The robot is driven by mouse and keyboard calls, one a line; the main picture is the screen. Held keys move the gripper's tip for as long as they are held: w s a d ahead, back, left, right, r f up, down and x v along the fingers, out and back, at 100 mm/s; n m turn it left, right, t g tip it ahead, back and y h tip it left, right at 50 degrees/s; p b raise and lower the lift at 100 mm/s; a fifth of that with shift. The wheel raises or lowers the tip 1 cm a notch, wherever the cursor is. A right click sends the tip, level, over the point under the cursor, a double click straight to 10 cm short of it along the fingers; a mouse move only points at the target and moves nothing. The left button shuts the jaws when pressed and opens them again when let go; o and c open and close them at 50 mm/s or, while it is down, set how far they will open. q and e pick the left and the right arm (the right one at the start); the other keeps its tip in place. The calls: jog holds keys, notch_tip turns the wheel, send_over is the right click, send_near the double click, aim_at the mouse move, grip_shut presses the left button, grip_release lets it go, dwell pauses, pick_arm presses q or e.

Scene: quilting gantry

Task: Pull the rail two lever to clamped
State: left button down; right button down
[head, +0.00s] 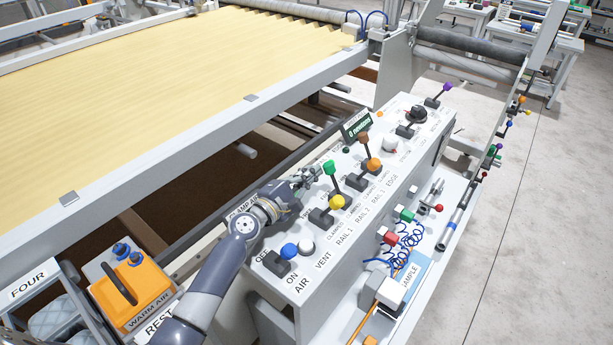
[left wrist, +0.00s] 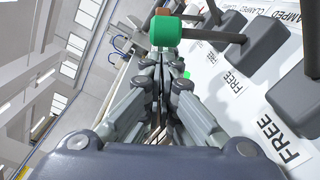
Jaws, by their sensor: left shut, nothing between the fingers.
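On the sloped white panel (head: 300,262), the lever with the green knob (head: 329,167) appears to line up with the RAIL 2 label and leans toward the gantry, the FREE side. In the left wrist view the green knob (left wrist: 178,32) is large, just beyond the fingertips, with its dark lever running right to a grey base. My left gripper (head: 314,174) is shut and empty, close beside the green knob on its left; I cannot tell whether they touch. In the left wrist view its fingers (left wrist: 160,72) are together. My right gripper is not in view.
Nearby levers carry yellow (head: 337,202), orange (head: 374,164) and brown (head: 364,138) knobs. Blue (head: 289,250) and white (head: 307,246) knobs sit at the panel's near end. A small display (head: 356,126) stands behind. An orange warm-air unit (head: 133,292) is at lower left.

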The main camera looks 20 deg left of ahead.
aim_at(324, 166)
pick_arm(q)
jog(key=shift+r, duration=0.1)
jog(key=shift+s+d+r+m, duration=0.1)
jog(key=shift+d+r+m, duration=0.1)
jog(key=shift+m, duration=0.2)
jog(key=shift+r, duration=0.1)
jog(key=shift+d, duration=0.1)
jog(key=d+r+m+p, duration=0.1)
jog(key=m, duration=0.1)
jog(key=s+d+r+m, duration=0.1)
jog(key=m, duration=0.1)
jog(key=shift+d+r+p, duration=0.1)
jog(key=shift+d+p, duration=0.05)
jog(key=shift+p, duration=0.2)
jog(key=shift+s+d+r+m+p, duration=0.15)
jog(key=shift+d+m+p, duration=0.1)
jog(key=shift+d+m, duration=0.35)
jog(key=shift+s+d+r+m+p, duration=0.2)
jog(key=shift+d+m, duration=0.25)
jog(key=shift+m, duration=0.3)
jog(key=shift+s+d+r+m+p, duration=0.15)
jog(key=shift+d+m+p, duration=0.1)
jog(key=shift+d+m, duration=0.35)
jog(key=shift+a, duration=0.1)
